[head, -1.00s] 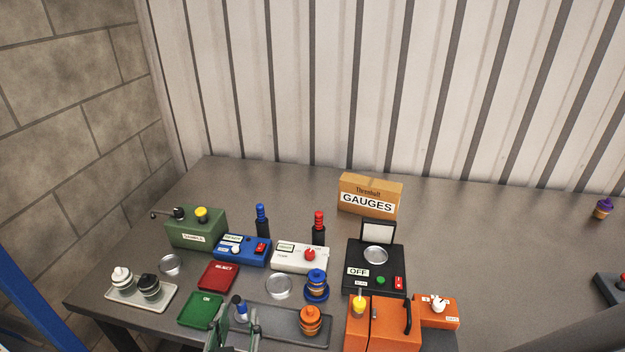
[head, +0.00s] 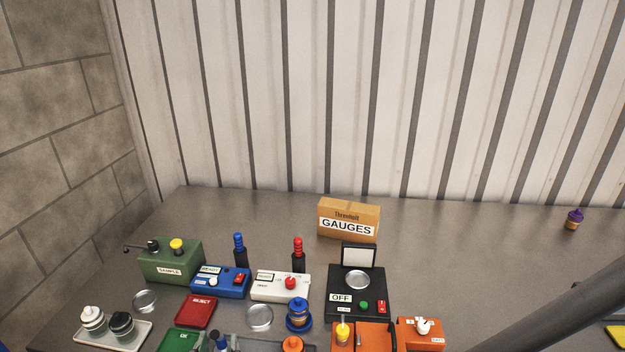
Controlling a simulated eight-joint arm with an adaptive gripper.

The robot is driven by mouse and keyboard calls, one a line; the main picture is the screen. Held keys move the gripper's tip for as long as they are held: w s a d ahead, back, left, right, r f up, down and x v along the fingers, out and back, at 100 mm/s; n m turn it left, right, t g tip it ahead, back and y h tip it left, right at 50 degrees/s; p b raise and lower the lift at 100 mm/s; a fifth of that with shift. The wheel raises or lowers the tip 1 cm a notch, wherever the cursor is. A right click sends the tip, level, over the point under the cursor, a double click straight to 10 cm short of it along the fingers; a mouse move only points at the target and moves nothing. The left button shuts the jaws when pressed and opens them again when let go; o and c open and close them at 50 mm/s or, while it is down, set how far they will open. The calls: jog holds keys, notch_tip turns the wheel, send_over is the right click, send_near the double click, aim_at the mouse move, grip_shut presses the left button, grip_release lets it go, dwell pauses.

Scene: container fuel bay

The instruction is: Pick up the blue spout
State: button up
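Several blue items show, and I cannot tell for sure which is the blue spout. A small upright piece with a dark top and blue and white below (head: 219,341) stands at the bottom edge, its lower part cut off. A blue-ringed piece on a black base (head: 239,250) stands behind the blue box. My gripper is not clearly visible; only a dark link of my arm crosses the lower right.
A blue box (head: 220,284), a white box (head: 280,287), a black OFF device (head: 356,292) and a green SAMPLE box (head: 170,263) crowd the table. Red (head: 196,312) and green (head: 178,341) trays lie in front.

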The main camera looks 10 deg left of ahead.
aim_at(219, 339)
jog(key=shift+b+x, duration=0.65)
jog(key=shift+x, duration=1.55)
grip_shut()
